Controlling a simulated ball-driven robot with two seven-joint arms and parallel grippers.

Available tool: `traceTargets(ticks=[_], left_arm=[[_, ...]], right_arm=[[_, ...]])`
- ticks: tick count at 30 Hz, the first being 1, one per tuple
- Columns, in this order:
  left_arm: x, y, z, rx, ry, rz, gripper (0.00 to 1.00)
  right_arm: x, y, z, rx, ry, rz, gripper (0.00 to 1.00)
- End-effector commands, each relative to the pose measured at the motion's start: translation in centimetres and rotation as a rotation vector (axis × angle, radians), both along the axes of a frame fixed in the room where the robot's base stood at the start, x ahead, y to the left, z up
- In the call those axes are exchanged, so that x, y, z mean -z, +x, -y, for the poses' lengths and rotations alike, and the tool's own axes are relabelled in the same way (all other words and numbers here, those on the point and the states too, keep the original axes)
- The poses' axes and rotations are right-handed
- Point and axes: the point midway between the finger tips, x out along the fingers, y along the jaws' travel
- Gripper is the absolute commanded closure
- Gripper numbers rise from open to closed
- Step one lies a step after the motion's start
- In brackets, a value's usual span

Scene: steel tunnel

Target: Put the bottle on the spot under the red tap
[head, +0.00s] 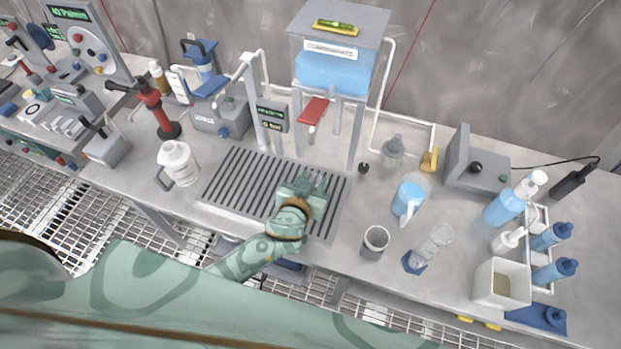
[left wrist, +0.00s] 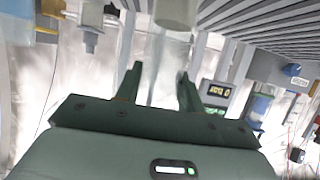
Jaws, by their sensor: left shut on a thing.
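My left gripper (head: 308,186) is over the slatted drain grate (head: 235,180), in front of the tank. It is shut on a clear, glassy bottle, which shows faintly between the fingers in the left wrist view (left wrist: 168,60). In the head view the bottle is hardly distinguishable from the gripper, so I cannot tell if its base touches the grate. The red tap (head: 313,110) hangs below the blue-filled tank (head: 333,70), above and behind the gripper. The spot under it is not clearly visible. My right gripper is out of view.
A white jug (head: 178,163) stands left of the grate. To its right are a grey cup (head: 376,242), a blue-filled jug (head: 410,196) and a clear bottle lying on its side (head: 432,246). A tank leg (head: 355,140) stands behind the grate's right end.

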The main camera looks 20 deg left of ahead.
Motion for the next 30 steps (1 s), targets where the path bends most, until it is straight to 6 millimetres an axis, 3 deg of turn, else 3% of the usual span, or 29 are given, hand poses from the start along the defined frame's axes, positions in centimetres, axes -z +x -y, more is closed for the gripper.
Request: traceTargets(ticks=[4, 5, 7, 18, 30], left_arm=[[0.3, 0.1, 0.0, -0.001, 0.0, 0.001, 0.85], [0.3, 0.1, 0.0, -0.001, 0.0, 0.001, 0.56], [0.2, 0.1, 0.0, -0.001, 0.001, 0.001, 0.4], [-0.3, -0.2, 0.0, 0.0, 0.0, 0.002, 0.4], [-3.5, -8.3, -0.3, -0.001, -0.001, 0.001, 0.4]], right_arm=[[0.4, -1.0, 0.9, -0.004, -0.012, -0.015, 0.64], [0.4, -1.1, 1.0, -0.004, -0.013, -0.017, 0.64], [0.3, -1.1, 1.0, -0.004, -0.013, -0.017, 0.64], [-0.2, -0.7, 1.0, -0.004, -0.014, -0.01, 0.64], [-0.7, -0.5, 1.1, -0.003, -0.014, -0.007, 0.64]])
